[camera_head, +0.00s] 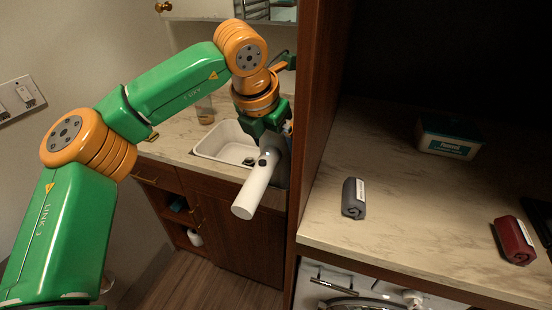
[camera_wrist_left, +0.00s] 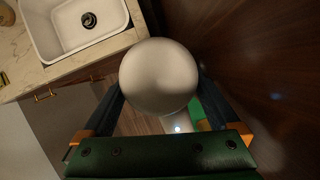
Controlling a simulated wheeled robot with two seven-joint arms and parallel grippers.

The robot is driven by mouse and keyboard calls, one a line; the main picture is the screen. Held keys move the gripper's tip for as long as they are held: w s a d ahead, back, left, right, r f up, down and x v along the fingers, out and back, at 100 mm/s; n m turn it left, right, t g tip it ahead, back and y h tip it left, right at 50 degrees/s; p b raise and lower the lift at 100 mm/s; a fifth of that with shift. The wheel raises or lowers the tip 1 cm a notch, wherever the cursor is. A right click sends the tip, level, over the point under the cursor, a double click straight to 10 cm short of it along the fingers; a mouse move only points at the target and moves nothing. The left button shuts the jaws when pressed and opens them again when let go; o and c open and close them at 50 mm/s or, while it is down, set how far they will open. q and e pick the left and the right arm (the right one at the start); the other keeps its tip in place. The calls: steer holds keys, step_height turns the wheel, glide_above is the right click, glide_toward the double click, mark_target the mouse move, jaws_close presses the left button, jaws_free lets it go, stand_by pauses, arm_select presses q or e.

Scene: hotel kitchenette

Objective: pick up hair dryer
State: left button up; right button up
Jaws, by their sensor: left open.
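The white hair dryer (camera_head: 256,186) shows in the head view in front of the sink cabinet, close to the wooden side panel, its barrel slanting down to the left. My left gripper (camera_head: 274,138) is at its upper end and covers part of it. In the left wrist view the hair dryer's round white body (camera_wrist_left: 158,76) lies between the two dark fingers of my left gripper (camera_wrist_left: 160,88), with a pale part running down below it. The jaws are open around it. What supports the hair dryer is hidden. My right gripper is not in view.
A white sink (camera_head: 226,143) is set in the marble counter behind. A tall wooden panel (camera_head: 318,110) stands right beside the gripper. Right of it, a counter carries a grey roll (camera_head: 353,198), a red roll (camera_head: 514,240) and a teal-and-white box (camera_head: 448,138). Floor below is clear.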

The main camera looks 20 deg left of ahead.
arm_select(q)
steer(key=shift+f, duration=0.4)
steer(key=shift+c, duration=1.3)
jaws_close()
